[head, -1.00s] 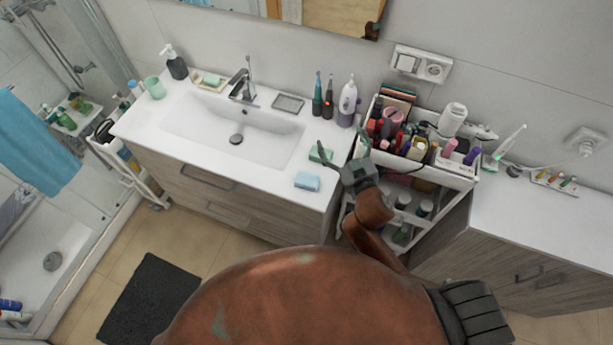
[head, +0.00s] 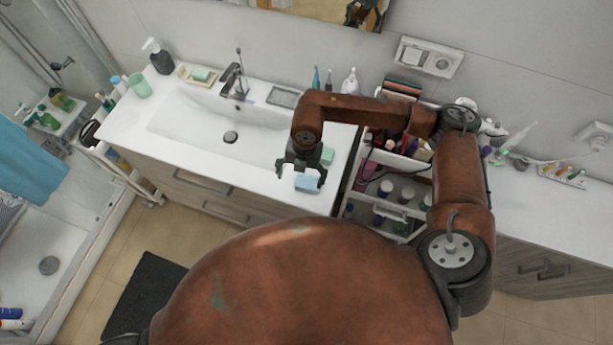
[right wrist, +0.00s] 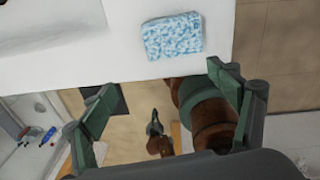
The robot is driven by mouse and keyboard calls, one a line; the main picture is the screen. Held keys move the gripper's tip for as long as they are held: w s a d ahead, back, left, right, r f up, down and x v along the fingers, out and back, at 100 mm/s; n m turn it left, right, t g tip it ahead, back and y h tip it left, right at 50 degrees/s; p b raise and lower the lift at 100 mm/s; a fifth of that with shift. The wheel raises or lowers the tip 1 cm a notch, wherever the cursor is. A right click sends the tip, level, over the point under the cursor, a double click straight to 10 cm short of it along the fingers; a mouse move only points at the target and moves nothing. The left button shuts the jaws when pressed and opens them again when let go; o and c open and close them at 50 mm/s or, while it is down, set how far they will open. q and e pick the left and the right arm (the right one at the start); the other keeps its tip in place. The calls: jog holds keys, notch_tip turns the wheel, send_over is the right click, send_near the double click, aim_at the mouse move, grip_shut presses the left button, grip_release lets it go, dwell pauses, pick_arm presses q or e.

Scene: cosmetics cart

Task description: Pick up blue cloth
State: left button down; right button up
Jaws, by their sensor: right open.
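The blue cloth (head: 308,184) is a small, light blue folded piece lying flat on the white counter near its front edge, right of the sink. In the right wrist view, the cloth (right wrist: 173,37) shows a mottled blue and white surface and lies beyond the fingertips. My right gripper (head: 300,176) points down over the counter at the cloth and partly covers it in the head view. Its fingers (right wrist: 160,82) are wide apart with nothing between them.
The sink (head: 185,119) is to the left. The cart (head: 405,211) with bottles and cosmetics stands close on the right, under my right arm. A blue towel (head: 28,150) hangs far left.

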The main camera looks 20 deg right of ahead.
aim_at(308, 181)
jog(key=d, duration=0.1)
jog(key=w+d+f+h, duration=0.1)
jog(key=d, duration=0.1)
jog(key=shift+w+f, duration=0.2)
jog(key=shift+w, duration=0.1)
jog(key=shift+f+p, duration=0.35)
jog(key=shift+f, duration=0.45)
jog(key=shift+s+f+p, duration=0.15)
jog(key=shift+f+p, duration=0.4)
jog(key=shift+f, duration=1.8)
jog(key=shift+c, duration=0.5)
jog(key=c, duration=1.2)
jog(key=shift+r, duration=0.15)
